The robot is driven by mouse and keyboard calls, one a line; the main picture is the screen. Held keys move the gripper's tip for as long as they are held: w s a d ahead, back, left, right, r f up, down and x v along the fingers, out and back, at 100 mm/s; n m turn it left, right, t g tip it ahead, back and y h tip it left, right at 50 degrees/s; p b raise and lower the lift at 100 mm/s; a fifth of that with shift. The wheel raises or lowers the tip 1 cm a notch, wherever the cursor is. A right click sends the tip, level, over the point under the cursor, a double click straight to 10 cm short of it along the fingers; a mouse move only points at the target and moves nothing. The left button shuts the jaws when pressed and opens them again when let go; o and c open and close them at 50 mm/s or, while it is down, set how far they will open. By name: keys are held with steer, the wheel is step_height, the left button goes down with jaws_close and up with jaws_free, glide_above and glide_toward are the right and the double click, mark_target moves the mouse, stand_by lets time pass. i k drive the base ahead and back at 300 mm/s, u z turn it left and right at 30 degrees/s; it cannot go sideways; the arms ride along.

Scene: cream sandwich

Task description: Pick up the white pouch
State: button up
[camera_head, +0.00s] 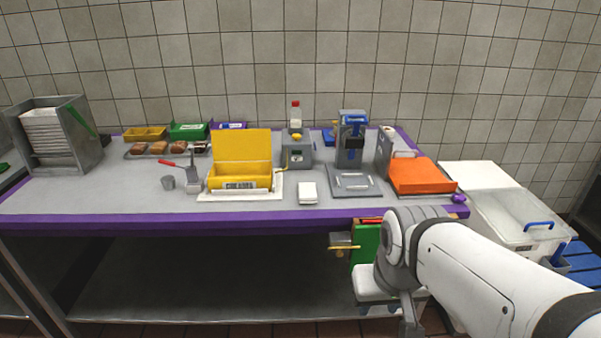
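A small white rectangular item (308,192), which looks like the white pouch, lies flat on the grey tabletop (330,205) near its front edge. It is right of the open yellow box and left of the blue press, with nothing touching it. My white arm comes in from the lower right and bends down at a grey joint in front of the table. My gripper (411,326) seems to be at the bottom edge of the view, below the tabletop and well away from the pouch. Its fingers are not clear.
The open yellow box (240,178) stands on a white board. A tray rack (62,135) is at far left. The tabletop in front of the pouch is clear.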

mark_target(307, 190)
steer(key=u, duration=2.45)
steer(key=i, duration=0.85)
steer(key=z, duration=2.45)
steer(key=i, duration=1)
steer(key=z, duration=0.05)
